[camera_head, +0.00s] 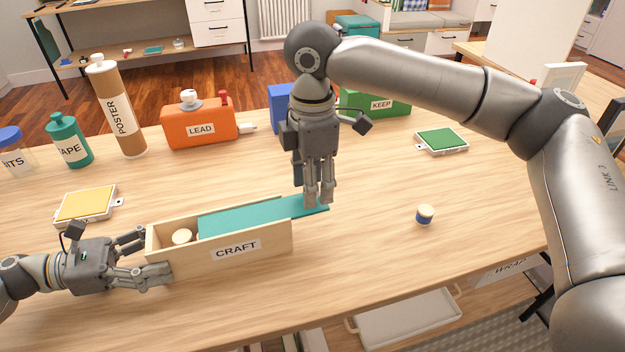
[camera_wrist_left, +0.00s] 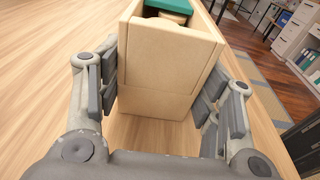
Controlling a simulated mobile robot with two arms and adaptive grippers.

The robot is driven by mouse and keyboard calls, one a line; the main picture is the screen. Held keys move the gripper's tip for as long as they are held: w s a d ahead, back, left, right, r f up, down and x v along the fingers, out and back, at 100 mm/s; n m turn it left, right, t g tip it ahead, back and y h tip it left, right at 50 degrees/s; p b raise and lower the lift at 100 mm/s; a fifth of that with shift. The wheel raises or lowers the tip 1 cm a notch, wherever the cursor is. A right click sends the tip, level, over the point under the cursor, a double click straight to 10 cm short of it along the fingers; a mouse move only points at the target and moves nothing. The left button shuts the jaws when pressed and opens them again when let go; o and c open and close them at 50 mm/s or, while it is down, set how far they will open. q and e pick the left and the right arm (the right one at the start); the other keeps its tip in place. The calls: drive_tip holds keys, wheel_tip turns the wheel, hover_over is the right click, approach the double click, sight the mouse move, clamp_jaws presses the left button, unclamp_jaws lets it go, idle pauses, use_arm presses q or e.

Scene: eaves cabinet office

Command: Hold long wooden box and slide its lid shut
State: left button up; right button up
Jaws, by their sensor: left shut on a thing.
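The long wooden box (camera_head: 205,262), labelled CRAFT, stands on the table. Its teal lid (camera_head: 245,215) lies in the top, covers the middle and right part, and sticks out past the right end. The left part is open and shows a round pale wooden piece (camera_head: 182,236) inside. My left gripper (camera_head: 152,256) is shut on the box's left end; the left wrist view shows its fingers on both sides of the end wall (camera_wrist_left: 165,65). My right gripper (camera_head: 319,202) points down at the lid's projecting right end. Whether its fingers grip the lid or only touch it is unclear.
A yellow pad (camera_head: 86,206) lies behind my left gripper. A poster tube (camera_head: 116,108), an orange LEAD case (camera_head: 198,125) and a green pad (camera_head: 441,141) are further back. The table right of the lid is mostly clear.

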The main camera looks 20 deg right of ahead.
sight(271, 211)
clamp_jaws()
drive_tip(key=a, duration=0.8)
drive_tip(key=shift+s, duration=0.25)
drive_tip(key=shift+o, duration=1.1)
unclamp_jaws()
drive_tip(key=shift+o, duration=0.3)
drive_tip(key=shift+d, duration=0.1)
drive_tip(key=shift+r, duration=0.1)
